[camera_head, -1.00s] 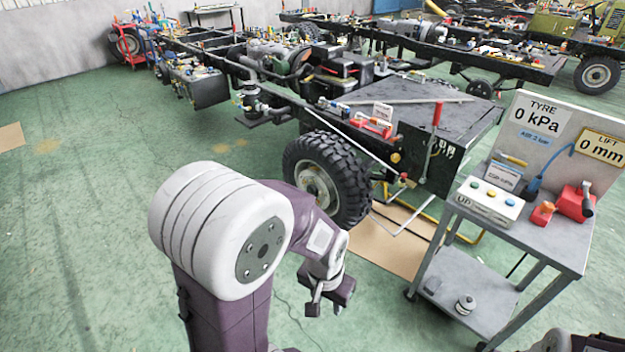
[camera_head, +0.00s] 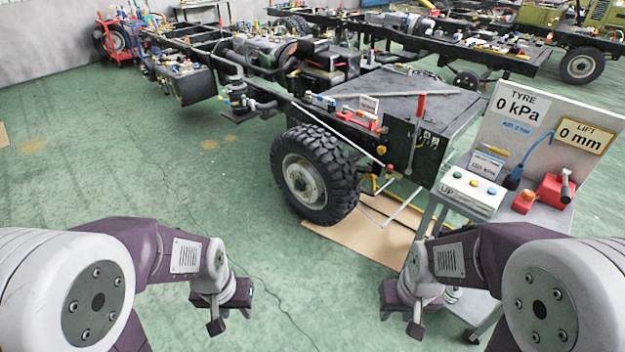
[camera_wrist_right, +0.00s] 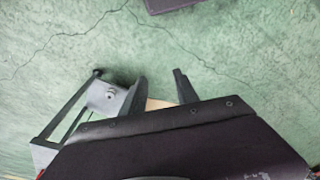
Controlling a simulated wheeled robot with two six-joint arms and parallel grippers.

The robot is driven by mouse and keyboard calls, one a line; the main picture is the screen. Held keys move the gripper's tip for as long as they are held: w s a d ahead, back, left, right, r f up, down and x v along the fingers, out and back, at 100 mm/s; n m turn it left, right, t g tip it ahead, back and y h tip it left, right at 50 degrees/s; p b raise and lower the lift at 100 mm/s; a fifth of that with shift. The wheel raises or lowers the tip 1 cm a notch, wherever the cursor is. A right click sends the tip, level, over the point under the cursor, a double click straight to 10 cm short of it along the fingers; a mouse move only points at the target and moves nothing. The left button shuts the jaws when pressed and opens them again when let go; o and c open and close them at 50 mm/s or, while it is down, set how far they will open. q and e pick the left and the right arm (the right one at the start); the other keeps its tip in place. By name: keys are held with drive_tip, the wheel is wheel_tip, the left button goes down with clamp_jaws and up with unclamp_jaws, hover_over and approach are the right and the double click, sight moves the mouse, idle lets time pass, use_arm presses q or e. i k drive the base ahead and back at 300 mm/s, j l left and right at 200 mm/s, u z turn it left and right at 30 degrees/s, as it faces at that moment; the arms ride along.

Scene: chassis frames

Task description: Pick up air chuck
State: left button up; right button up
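The cart also carries a white button box (camera_head: 473,190), a red device (camera_head: 557,191) with a lever and a gauge board (camera_head: 570,105). A chassis with a large tyre (camera_head: 313,175) stands left of the cart, near cardboard (camera_head: 365,225). Green floor at left is free.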

sight(514, 174)
drive_tip(key=i+l+z, duration=0.25)
drive_tip(key=i+l, duration=0.15)
drive_tip(key=i+l+z, duration=0.25)
drive_tip(key=i, duration=0.35)
drive_tip(key=i+l+z, duration=0.2)
drive_tip(key=i, duration=0.35)
drive_tip(key=i+l+z, duration=0.25)
drive_tip(key=i, duration=0.3)
drive_tip(key=j, duration=0.1)
